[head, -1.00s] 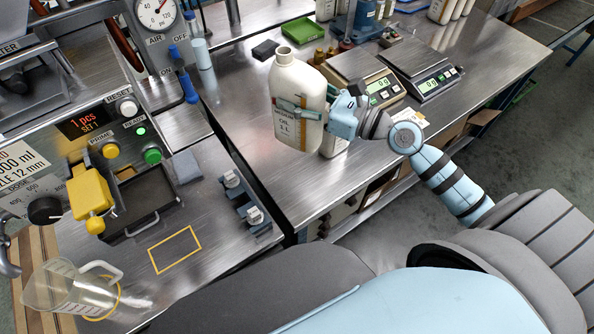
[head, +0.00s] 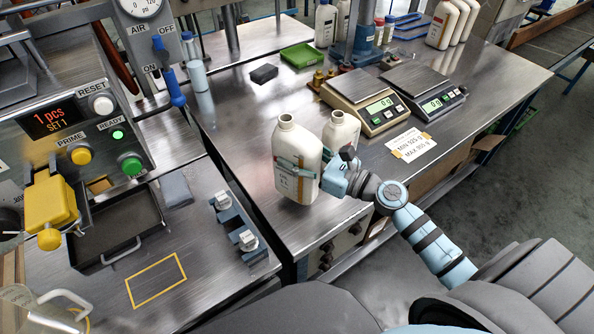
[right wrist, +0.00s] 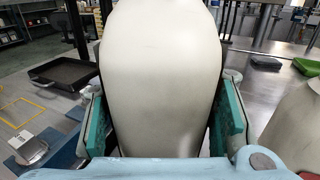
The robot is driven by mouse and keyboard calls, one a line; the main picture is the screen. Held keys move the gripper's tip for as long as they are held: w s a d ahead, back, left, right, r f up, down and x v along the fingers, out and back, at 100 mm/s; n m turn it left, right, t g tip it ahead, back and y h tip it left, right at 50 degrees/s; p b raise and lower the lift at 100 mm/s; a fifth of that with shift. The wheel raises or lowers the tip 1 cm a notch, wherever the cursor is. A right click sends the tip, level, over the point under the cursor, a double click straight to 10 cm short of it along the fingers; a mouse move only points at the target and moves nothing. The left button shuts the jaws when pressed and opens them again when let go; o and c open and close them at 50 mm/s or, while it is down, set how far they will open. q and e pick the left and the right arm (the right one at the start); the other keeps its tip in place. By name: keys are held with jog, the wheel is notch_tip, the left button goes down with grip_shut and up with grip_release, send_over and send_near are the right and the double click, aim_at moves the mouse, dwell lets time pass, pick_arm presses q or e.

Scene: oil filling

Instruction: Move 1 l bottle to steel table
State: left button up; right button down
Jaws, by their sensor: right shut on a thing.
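The white 1 l oil bottle (head: 288,148) is uncapped and roughly upright, with a yellow scale strip on its side. My right gripper (head: 305,168) is shut around its body, and the bottle fills the middle of the right wrist view (right wrist: 160,80) between the teal finger pads. The bottle is over the front left part of the steel table (head: 240,115); I cannot tell whether its base touches the top. My left gripper is not in view.
A second white bottle (head: 341,130) stands just right of the held one. Two scales (head: 365,101) (head: 424,88) and a paper sign (head: 409,145) lie further right. A green tray (head: 302,55) and dark block (head: 264,73) are behind. The filling machine's bench (head: 200,270) is left.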

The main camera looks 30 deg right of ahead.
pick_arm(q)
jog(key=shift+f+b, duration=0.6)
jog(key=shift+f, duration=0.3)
pick_arm(e)
notch_tip(320, 180, down, 3)
jog(key=shift+f, duration=0.1)
jog(key=c, duration=1.2)
grip_release()
jog(key=shift+f, duration=0.25)
jog(key=o, duration=0.5)
jog(key=shift+r, duration=0.1)
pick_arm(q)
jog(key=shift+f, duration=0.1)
pick_arm(e)
jog(key=shift+r, duration=0.15)
